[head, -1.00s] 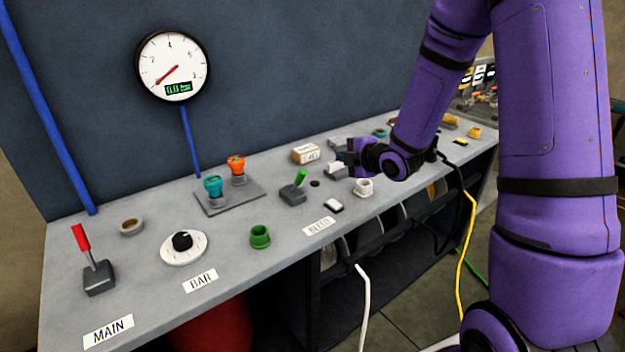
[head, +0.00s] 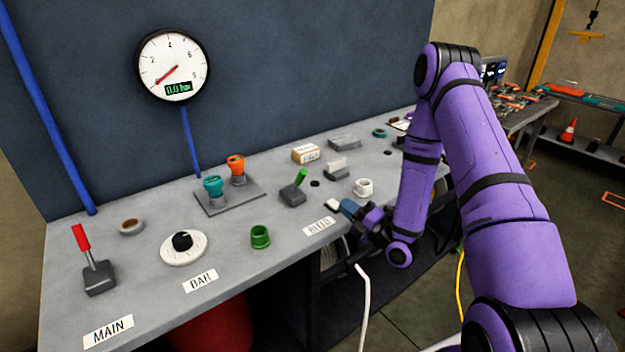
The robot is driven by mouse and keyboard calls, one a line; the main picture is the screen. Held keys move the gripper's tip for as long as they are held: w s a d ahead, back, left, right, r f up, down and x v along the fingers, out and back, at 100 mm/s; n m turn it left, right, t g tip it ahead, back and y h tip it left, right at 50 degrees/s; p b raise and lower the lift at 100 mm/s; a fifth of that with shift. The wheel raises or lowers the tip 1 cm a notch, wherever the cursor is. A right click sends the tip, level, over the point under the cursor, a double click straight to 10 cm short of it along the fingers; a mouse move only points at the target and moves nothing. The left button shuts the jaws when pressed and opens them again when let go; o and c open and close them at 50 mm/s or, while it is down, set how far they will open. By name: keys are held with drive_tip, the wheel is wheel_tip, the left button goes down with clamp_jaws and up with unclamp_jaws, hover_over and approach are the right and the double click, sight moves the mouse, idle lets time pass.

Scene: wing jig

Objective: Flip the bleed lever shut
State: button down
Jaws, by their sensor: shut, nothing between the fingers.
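The bleed lever (head: 300,179) is a short green handle on a dark grey base, standing on the grey bench behind the BLEED label (head: 319,226). Its handle leans up and to the right. My gripper (head: 340,207) is shut and empty at the bench's front edge, right of the label and in front of the lever. It is apart from the lever. The fingertips are small and partly merge with a pale block there, so their exact outline is hard to tell.
A white fitting (head: 363,188) stands just behind my gripper. Teal and orange fittings sit on a plate (head: 228,201) left of the lever. The red main lever (head: 81,238) is far left. The gauge (head: 173,66) reads about zero.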

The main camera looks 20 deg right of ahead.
sight(306, 173)
drive_tip(key=shift+s+d+f+t, duration=0.15)
drive_tip(key=shift+s+f+t, duration=0.2)
drive_tip(key=shift+s, duration=0.1)
drive_tip(key=x, duration=1.4)
drive_tip(key=shift+r, duration=0.1)
